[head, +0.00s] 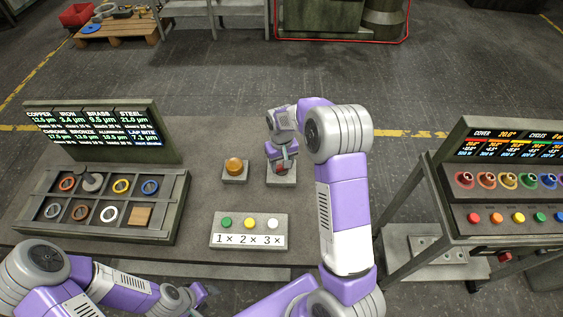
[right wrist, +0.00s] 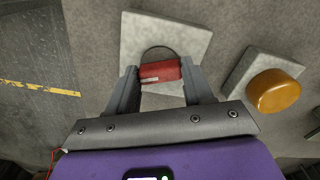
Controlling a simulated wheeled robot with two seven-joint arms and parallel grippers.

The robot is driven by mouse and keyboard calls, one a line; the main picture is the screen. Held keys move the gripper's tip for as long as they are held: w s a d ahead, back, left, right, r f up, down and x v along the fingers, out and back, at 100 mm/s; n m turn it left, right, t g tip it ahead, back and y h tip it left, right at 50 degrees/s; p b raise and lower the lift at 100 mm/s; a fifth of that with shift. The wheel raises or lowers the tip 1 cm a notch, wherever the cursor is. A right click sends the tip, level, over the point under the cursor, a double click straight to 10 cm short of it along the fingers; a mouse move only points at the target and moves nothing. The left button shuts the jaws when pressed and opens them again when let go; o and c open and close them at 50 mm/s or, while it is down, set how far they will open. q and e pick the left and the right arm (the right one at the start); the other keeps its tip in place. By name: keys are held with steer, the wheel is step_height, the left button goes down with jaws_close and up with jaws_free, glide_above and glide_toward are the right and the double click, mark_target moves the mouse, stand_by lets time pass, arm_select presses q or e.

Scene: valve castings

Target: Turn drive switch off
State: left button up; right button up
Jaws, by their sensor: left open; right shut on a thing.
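A red switch handle (right wrist: 160,71) sits over a light grey square base (right wrist: 195,38) in the right wrist view. A thin dark ring outline shows on the base behind the handle. My right gripper (right wrist: 160,84) has one finger on each end of the handle and is shut on it. In the head view the gripper (head: 281,166) points down over the same base (head: 283,181) and hides most of the handle. My left gripper (head: 200,295) is open and empty at the bottom edge, well away from the switch.
An amber domed button (head: 234,166) on a grey block stands just left of the switch. A panel with three buttons (head: 249,243) lies in front. A parts tray (head: 165,215) with rings and a display board (head: 100,132) stand left. A control console (head: 510,195) stands right.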

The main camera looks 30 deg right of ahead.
mark_target(281, 165)
steer(key=n+p, duration=0.1)
steer(key=n, duration=0.5)
steer(key=shift+n, duration=0.3)
steer(key=n+p, duration=0.2)
steer(key=n, duration=0.4)
steer(key=shift+n, duration=0.6)
steer(key=o, duration=1)
steer(key=shift+o, duration=0.2)
steer(key=shift+r, duration=0.1)
step_height(281, 165, up, 7)
steer(key=shift+r+p, duration=0.2)
steer(key=shift+p, duration=0.35)
steer(key=shift+r, duration=0.1)
